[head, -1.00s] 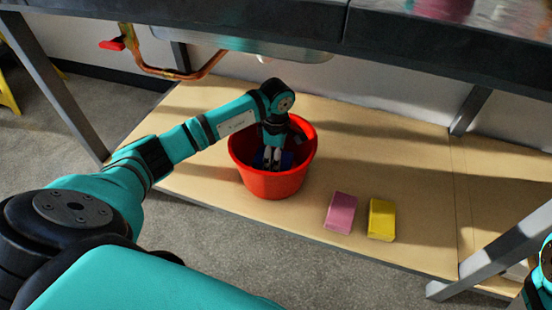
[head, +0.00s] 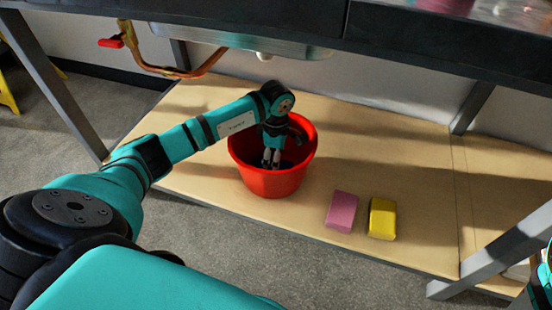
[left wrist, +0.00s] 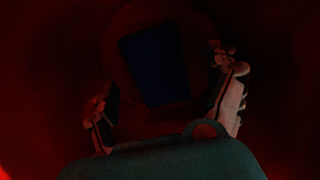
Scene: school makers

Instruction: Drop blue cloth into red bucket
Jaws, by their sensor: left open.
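The red bucket (head: 270,184) stands upright on the wooden lower shelf, left of the two sponges. My left gripper (head: 271,165) points down inside the bucket's mouth. In the left wrist view its two fingers (left wrist: 168,100) are spread apart with nothing between them. The blue cloth (left wrist: 154,65) shows in that view as a dark blue rectangle at the bottom of the bucket, beyond the fingertips and apart from them. In the head view I cannot make out the cloth. My right gripper is not in view; only a bit of arm shows at the right edge.
A pink sponge (head: 341,211) and a yellow sponge (head: 382,218) lie on the shelf (head: 400,160) right of the bucket. The table top (head: 250,22) and a copper pipe with a red handle (head: 111,42) hang above. A metal leg (head: 497,250) stands at the right.

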